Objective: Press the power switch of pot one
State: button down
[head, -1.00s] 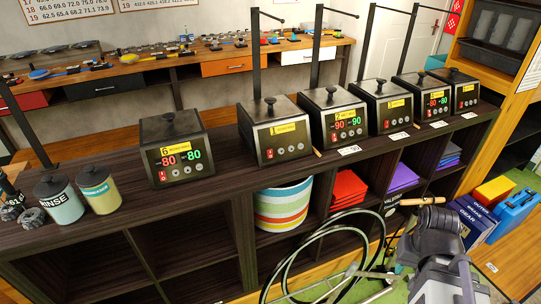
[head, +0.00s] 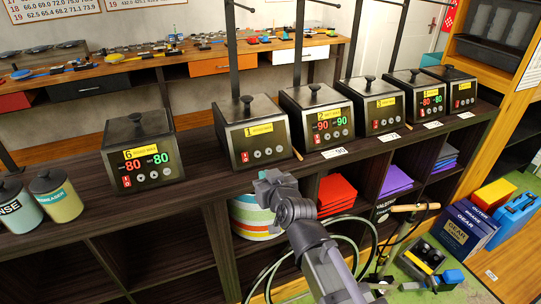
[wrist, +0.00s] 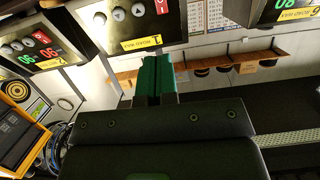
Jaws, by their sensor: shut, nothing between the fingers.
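Pot one (head: 252,134) is a dark box with a knobbed lid and a yellow label marked 1. It stands on the dark shelf top (head: 195,181), and its display is dark. Its small red power switch (head: 245,157) is at the lower left of the front panel; it also shows near the top edge of the wrist view (wrist: 162,7), where the picture is upside down. My gripper (head: 268,182) is in front of the shelf, below and apart from pot one. In the wrist view its green fingers (wrist: 158,72) are together and empty, pointing towards the pot's front.
Pot six (head: 143,150), with a lit display, stands to the left. Pot two (head: 317,116), also lit, and several more pots stand to the right. Two tins, one a green-labelled tin (head: 56,197), are at far left. A striped bin (head: 250,217) sits in the shelf below.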

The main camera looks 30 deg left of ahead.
aim_at(245, 154)
jog(key=shift+s+a+r, duration=0.2)
jog(key=shift+a, duration=0.1)
jog(key=b+x, duration=0.3)
jog(key=x, duration=1)
jog(key=shift+w+a, duration=0.2)
jog(key=shift+w, duration=0.25)
